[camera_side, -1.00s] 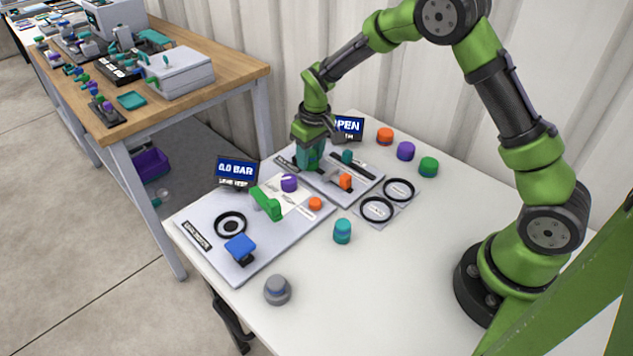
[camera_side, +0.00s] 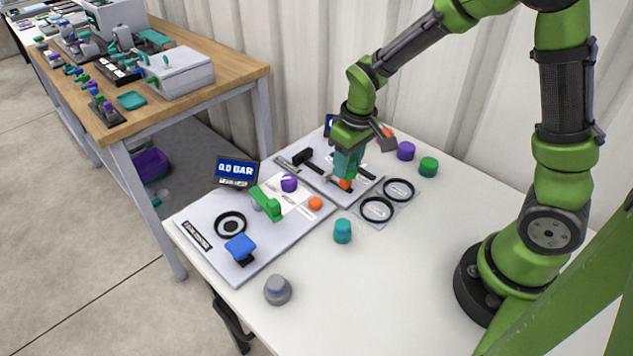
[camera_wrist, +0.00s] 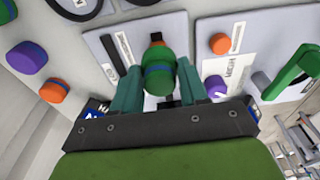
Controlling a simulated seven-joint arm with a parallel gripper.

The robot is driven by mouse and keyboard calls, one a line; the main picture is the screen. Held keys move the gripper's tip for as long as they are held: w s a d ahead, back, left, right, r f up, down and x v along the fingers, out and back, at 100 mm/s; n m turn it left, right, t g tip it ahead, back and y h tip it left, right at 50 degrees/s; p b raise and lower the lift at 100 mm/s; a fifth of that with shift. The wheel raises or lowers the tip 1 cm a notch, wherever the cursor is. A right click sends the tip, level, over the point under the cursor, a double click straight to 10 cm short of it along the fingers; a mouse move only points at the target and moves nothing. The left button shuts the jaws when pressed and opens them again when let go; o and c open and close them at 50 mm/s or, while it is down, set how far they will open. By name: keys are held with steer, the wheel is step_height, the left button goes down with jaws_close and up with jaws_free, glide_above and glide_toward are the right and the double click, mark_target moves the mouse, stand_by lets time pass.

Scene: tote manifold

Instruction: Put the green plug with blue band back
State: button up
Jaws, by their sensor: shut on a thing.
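The green plug with blue band (camera_wrist: 158,76) shows between my gripper's two teal fingers in the wrist view. My gripper (camera_side: 346,166) is shut on it, above the grey board (camera_side: 290,163) with black slots at the back. In the side view the fingers hide the plug. An orange piece (camera_side: 345,185) shows just below the fingertips; in the wrist view it (camera_wrist: 157,40) is just beyond the plug. I cannot tell whether the plug touches the board.
Purple (camera_side: 406,151) and green (camera_side: 428,167) plugs stand right. Two black rings (camera_side: 377,209) lie in front. The gauge board (camera_side: 205,212) is front left, a teal plug (camera_side: 342,231) nearer.

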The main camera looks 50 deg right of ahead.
steer(key=s, duration=0.3)
steer(key=shift+s+r, duration=0.2)
steer(key=shift+s, duration=0.3)
steer(key=shift+s+a, duration=0.2)
steer(key=shift+a, duration=0.2)
steer(key=a+n, duration=0.7)
steer(key=a, duration=0.3)
step_height(320, 180, up, 2)
steer(key=n+g+y, duration=0.1)
steer(key=n+g, duration=0.1)
steer(key=n, duration=1)
glide_above(307, 268)
steer(key=f, duration=0.3)
steer(key=shift+d+f+n, duration=0.15)
steer(key=shift+d+n, duration=0.05)
steer(key=shift+n, duration=0.2)
steer(key=shift+f, duration=2.3)
steer(key=shift+f, duration=0.1)
